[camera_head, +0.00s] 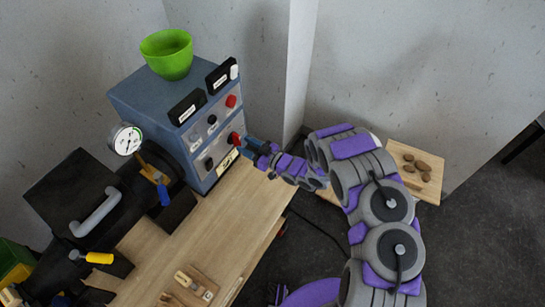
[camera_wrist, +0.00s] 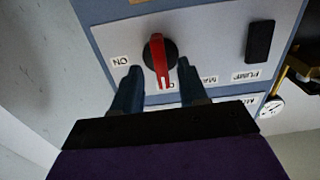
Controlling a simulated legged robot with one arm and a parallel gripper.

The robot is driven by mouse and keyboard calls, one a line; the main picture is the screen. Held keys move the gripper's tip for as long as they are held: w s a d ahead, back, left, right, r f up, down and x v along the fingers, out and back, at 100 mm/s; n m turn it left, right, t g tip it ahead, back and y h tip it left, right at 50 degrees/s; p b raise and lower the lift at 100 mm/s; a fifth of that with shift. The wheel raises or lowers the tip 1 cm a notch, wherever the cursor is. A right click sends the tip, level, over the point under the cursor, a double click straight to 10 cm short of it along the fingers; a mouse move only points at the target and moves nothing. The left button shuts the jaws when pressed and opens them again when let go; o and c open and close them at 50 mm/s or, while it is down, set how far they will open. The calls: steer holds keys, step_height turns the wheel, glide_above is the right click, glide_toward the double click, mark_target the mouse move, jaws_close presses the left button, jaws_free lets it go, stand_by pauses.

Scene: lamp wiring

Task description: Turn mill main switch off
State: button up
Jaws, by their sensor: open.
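The main switch is a red handle (camera_wrist: 158,52) on a round black base, set in the light panel of a blue-grey control box. In the head view the red switch (camera_head: 234,138) sits low on the box front (camera_head: 178,118). In the wrist view the handle stands upright in the picture, its lower end by a label partly hidden by my gripper. An "ON" label (camera_wrist: 120,61) is to its left. My gripper (camera_wrist: 160,72) is open, one finger on each side of the handle's lower end. I cannot tell whether they touch. In the head view my gripper (camera_head: 249,147) is at the switch.
A green bowl (camera_head: 167,53) stands on the box. A dial gauge (camera_head: 125,139) is at its left. A black switch (camera_wrist: 259,41) is right of the red one in the wrist view. A wooden bench (camera_head: 185,235) lies in front; a small table (camera_head: 420,175) is right.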

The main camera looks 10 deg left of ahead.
steer(key=p+v, duration=0.1)
steer(key=v, duration=1.3)
steer(key=shift+d, duration=0.3)
